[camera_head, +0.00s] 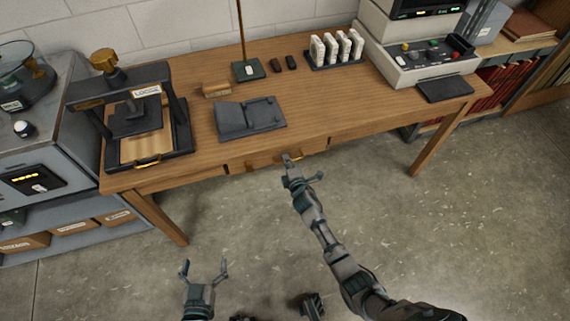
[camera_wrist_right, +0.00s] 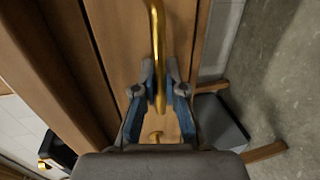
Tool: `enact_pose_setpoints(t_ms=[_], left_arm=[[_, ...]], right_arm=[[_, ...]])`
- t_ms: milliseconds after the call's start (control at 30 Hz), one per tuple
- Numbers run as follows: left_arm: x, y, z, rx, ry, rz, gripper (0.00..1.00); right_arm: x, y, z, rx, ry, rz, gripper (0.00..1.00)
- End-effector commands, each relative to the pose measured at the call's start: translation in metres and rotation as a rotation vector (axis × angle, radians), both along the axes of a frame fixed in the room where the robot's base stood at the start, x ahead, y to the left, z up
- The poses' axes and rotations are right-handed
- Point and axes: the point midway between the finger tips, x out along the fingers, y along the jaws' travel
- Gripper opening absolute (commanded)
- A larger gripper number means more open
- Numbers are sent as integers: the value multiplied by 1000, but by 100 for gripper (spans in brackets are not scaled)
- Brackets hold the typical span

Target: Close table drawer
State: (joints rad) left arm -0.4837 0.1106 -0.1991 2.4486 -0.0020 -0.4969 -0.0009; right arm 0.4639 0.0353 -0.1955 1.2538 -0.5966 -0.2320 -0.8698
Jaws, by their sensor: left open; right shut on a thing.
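The wooden table (camera_head: 360,115) has a drawer (camera_head: 240,166) in its front edge, with a brass handle. My right gripper (camera_head: 291,160) is at the drawer front, its fingers shut on the brass handle (camera_wrist_right: 157,40), which runs between the fingertips in the right wrist view. That view also shows the wooden drawer front (camera_wrist_right: 123,35) and a dark gap between it and the table edge. How far out the drawer stands is hard to tell in the head view. My left gripper (camera_head: 204,270) is open and empty above the floor, apart from the table.
On the table are a black press (camera_head: 135,110), a dark grey cradle (camera_head: 250,118), a green-based stand (camera_head: 249,70), a rack of white bottles (camera_head: 335,48) and a console (camera_head: 420,60). Grey cabinet (camera_head: 45,140) stands left. The floor before the table is clear.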

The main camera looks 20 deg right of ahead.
Motion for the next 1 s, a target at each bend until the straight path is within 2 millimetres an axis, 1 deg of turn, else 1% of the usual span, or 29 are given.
enact_pose_setpoints(t_ms=[133, 167, 200, 233, 267, 567, 667, 767, 867, 1000], left_arm=[[0, -3, 0, 3, 2, -1, 100], [0, -3, 0, 3, 2, -1, 100], [0, -4, 1, 0, 3, -1, 100], [0, -2, 0, -3, 4, -1, 100], [1, -1, 0, -2, 4, 0, 100], [1, 0, -1, 0, 3, 0, 100], [0, 1, 0, -1, 1, -1, 100], [0, 0, 0, 0, 2, 0, 100], [-1, 0, 0, 0, 2, 0, 100], [-1, -1, 0, 2, 3, 0, 100]], right_arm=[[1, -1, 1, 0, -3, 2, 0], [1, -1, 1, 1, -3, 3, 17], [1, -1, 2, 2, -4, 3, 27], [1, 0, 1, 2, -4, 4, 35], [1, 0, 2, 2, -4, 4, 36], [0, 5, 3, -2, -5, 7, 36], [-5, 5, 4, -1, -6, 8, 36], [-18, 3, 5, -1, -5, 6, 36], [-37, 2, 8, 0, -4, 8, 36], [-68, -2, 14, 3, -3, 7, 36]])
